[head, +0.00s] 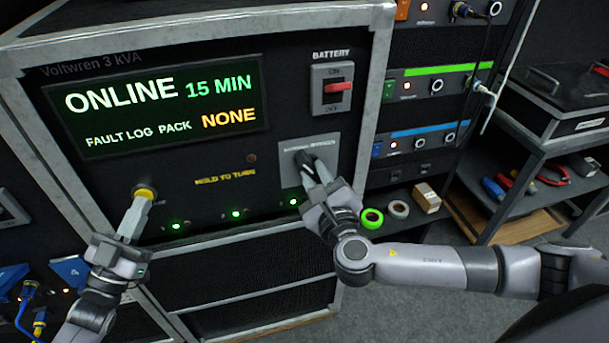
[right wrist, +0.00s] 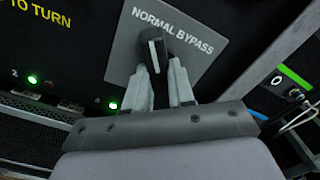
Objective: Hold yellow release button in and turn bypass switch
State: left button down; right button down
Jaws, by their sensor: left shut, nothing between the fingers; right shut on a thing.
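The yellow release button (head: 146,191) is at the lower left of the panel, above the first green light. My left gripper (head: 139,203) is shut with nothing between its fingers, and its tip is at the button, covering part of it. How far the button is in cannot be told. The black bypass switch (head: 304,160) sits on a grey plate at the panel's right; it also shows in the right wrist view (right wrist: 151,52), below the words NORMAL BYPASS. My right gripper (head: 317,180) is shut on this switch, one finger on each side. The switch's exact angle is unclear.
The display (head: 155,105) reads ONLINE, 15 MIN and PACK NONE. A red battery switch (head: 337,87) is above the bypass plate. Several green lights line the panel's bottom. Tape rolls (head: 372,218) and a small box (head: 426,197) lie to the right. A cart (head: 550,140) stands beyond.

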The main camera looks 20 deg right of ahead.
jog(key=shift+n, duration=0.8)
jog(key=shift+d, duration=0.1)
jog(key=c, duration=1)
grip_release()
jog(key=shift+w, duration=0.1)
jog(key=shift+o, duration=0.2)
jog(key=shift+s+f, duration=0.1)
jog(key=shift+s, duration=0.55)
jog(key=s, duration=1)
jog(key=shift+s, duration=0.4)
pick_arm(q)
jog(key=shift+s, duration=0.1)
pick_arm(e)
jog(key=shift+r, duration=0.2)
pick_arm(q)
jog(key=shift+s+p, duration=0.55)
jog(key=shift+s, duration=0.25)
pick_arm(e)
jog(key=shift+r, duration=0.45)
